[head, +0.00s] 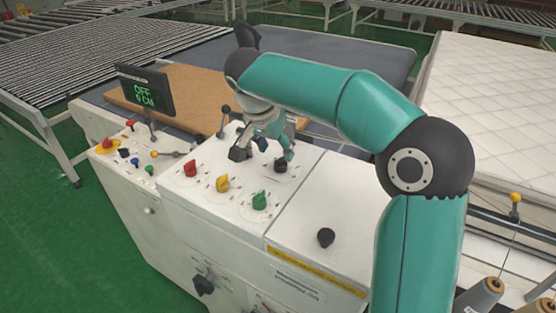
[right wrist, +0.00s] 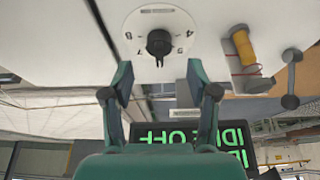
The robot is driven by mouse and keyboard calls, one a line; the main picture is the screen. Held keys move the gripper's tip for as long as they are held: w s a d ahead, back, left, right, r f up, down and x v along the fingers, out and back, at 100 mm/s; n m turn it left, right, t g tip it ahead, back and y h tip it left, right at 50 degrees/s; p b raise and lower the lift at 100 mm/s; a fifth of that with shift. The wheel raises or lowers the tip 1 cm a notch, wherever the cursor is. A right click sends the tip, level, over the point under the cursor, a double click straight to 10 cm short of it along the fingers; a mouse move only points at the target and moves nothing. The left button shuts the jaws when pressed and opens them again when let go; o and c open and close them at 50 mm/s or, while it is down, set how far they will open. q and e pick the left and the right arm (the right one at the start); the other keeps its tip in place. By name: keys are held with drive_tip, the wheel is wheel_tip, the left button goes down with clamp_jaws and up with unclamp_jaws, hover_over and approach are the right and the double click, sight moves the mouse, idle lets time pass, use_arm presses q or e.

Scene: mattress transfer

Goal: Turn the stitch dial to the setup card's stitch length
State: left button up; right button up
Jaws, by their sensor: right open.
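The black dial (right wrist: 159,42) sits on a white numbered disc in the right wrist view, just beyond my open fingers. I cannot tell which number it points to. In the head view a black knob (head: 281,166) on the white console appears to be this dial; it is partly covered by my gripper. My right gripper (head: 264,148) is above the console beside that knob. In the right wrist view my gripper (right wrist: 160,82) has its two fingers spread apart with nothing between them. No setup card can be made out. My left gripper is not in view.
Red (head: 191,169), yellow (head: 223,184) and green (head: 260,201) knobs stand close by on the console. Another black knob (head: 326,238) is nearer the front. A display (head: 145,92) with green text stands behind left. A quilted white mattress (head: 490,95) lies at right.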

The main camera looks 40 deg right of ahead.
sight(280, 159)
drive_tip(key=shift+x, duration=2.65)
